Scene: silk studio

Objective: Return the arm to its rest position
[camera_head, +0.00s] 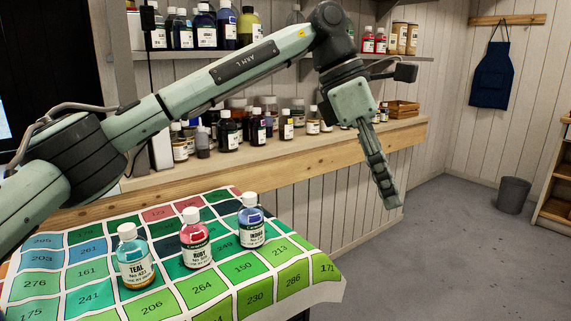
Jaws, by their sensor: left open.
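My left arm comes in from the left and reaches across the upper middle of the head view. Its gripper (385,190) hangs down, open and empty, in the air to the right of the printed cloth. Three bottles stand upright on the cloth, apart from the gripper: a teal bottle (135,262), a ruby bottle (196,243) and an indigo bottle (251,226). One finger hides most of the other from this side. My right gripper is not in view.
The numbered green cloth (318,268) covers the table at the lower left. A wooden shelf (300,157) with many dye bottles runs behind my arm. A blue apron (491,75) hangs on the far wall. A grey bin (513,195) stands on open floor at the right.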

